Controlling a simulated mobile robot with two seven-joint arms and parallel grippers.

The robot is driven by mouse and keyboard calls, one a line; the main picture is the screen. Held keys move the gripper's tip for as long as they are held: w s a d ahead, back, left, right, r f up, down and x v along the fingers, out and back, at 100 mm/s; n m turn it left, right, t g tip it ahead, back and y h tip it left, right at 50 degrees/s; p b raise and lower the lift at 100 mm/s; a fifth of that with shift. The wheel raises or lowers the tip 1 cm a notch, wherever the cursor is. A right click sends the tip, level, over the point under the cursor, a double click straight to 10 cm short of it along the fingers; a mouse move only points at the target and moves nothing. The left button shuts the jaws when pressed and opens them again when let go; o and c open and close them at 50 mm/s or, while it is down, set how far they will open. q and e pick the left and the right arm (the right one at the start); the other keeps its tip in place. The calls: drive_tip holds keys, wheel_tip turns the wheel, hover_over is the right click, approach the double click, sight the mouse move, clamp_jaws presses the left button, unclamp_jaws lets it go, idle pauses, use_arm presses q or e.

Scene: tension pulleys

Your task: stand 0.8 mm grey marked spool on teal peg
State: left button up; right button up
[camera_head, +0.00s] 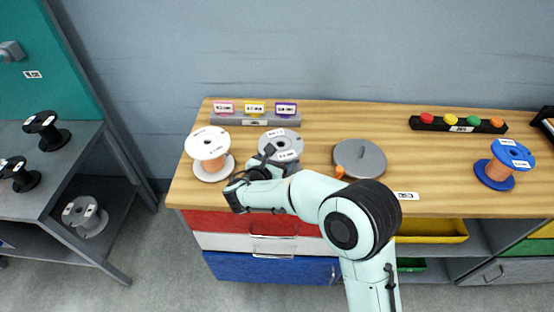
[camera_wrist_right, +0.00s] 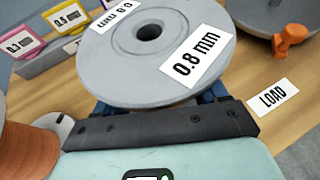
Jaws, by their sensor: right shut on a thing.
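The grey spool (camera_head: 281,143) marked 0.8 mm is upright at the workbench, right of the white-flanged copper spool. In the wrist view its grey top flange (camera_wrist_right: 150,45) fills the upper middle, with two white 0.8 mm labels and a dark centre hole. My right gripper (camera_head: 262,168) is at its near side and shut on it; the flange hides most of the fingers. I cannot tell whether the spool touches the wood. A teal panel (camera_head: 50,70) stands at the far left with a grey fitting (camera_head: 11,51); no clearly teal peg is distinguishable. My left gripper is not in view.
The white-flanged copper spool (camera_head: 209,150) stands close left of the gripper. A round grey plate (camera_head: 360,158) with an orange knob lies right of it. A blue spool (camera_head: 502,160) stands far right. Black spools (camera_head: 47,128) and another grey spool (camera_head: 86,214) are on the left shelves.

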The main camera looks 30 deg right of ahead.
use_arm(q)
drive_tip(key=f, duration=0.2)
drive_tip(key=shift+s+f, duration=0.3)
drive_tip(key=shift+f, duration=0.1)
use_arm(e)
drive_tip(key=shift+f, duration=0.55)
drive_tip(key=o, duration=1.6)
drive_tip(key=shift+f, duration=0.1)
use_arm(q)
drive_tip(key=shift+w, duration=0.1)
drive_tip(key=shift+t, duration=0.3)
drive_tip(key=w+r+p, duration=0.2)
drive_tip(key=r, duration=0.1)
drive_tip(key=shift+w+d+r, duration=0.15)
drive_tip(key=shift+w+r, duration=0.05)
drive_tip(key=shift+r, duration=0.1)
use_arm(e)
drive_tip(key=v, duration=1.3)
drive_tip(key=shift+s+a+r, duration=0.1)
drive_tip(key=shift+a+r, duration=0.05)
drive_tip(key=shift+r, duration=0.35)
